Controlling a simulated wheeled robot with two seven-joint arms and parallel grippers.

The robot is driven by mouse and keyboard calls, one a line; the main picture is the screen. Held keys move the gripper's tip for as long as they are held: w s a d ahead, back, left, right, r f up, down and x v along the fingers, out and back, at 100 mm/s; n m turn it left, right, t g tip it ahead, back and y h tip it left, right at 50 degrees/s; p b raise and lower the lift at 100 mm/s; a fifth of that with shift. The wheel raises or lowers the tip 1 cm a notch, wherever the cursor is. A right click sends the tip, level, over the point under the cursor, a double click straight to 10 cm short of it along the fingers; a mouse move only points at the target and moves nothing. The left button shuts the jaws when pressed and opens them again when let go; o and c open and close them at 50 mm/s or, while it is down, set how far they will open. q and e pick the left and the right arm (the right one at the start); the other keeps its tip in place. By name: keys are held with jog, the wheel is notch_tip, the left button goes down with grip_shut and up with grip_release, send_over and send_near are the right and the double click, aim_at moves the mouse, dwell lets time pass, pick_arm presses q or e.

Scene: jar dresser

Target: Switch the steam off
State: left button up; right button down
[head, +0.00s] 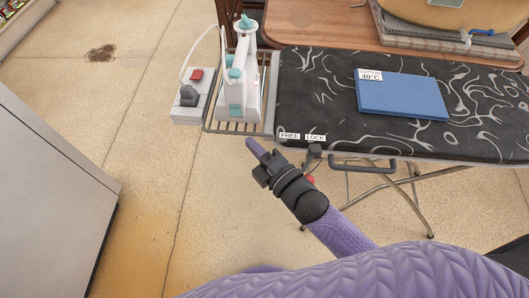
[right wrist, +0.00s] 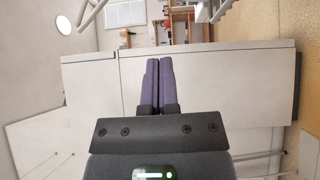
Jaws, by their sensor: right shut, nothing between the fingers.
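A small pale box (head: 206,110) stands at the left end of the ironing board, with a red button (head: 196,75) and a dark knob (head: 188,96) on it. A white and teal steam iron (head: 251,88) stands beside it on a wire rack (head: 225,127). A pale cord joins the two. My right gripper (head: 251,146) is shut and empty, below and in front of the rack, apart from the box. Its closed purple fingers (right wrist: 160,84) show in the right wrist view, where neither box nor iron is in sight. My left gripper is not in view.
The black patterned ironing board (head: 310,90) carries a folded blue cloth (head: 403,95) with a cotton label. A handle (head: 365,163) and a lever (head: 313,152) stick out at its front edge. A wooden table (head: 330,25) stands behind. A grey cabinet (head: 45,190) is at left, with free floor between.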

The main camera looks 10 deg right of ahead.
jog(key=shift+p+v, duration=0.3)
jog(key=shift+v, duration=1.5)
jog(key=shift+r, duration=0.1)
jog(key=s+d+f+m+g+h, duration=0.35)
jog(key=s+f+m, duration=0.25)
jog(key=f, duration=0.5)
jog(key=s+d+f+m+g+h, duration=0.35)
jog(key=s+f+m, duration=0.2)
jog(key=f, duration=0.55)
jog(key=s+d+f+m+g, duration=0.1)
jog(key=s+f+m+g, duration=0.1)
jog(key=s, duration=0.4)
jog(key=s+d+f+m+g+h, duration=0.1)
jog(key=s+f+m+g, duration=0.2)
jog(key=s, duration=0.4)
jog(key=s+d+f+m+g, duration=0.2)
jog(key=s+m+g, duration=0.1)
jog(key=s, duration=0.4)
jog(key=shift+f+m+g, duration=0.35)
jog(key=shift+m+g, duration=0.05)
jog(key=shift+m, duration=0.35)
jog(key=shift+w, duration=0.1)
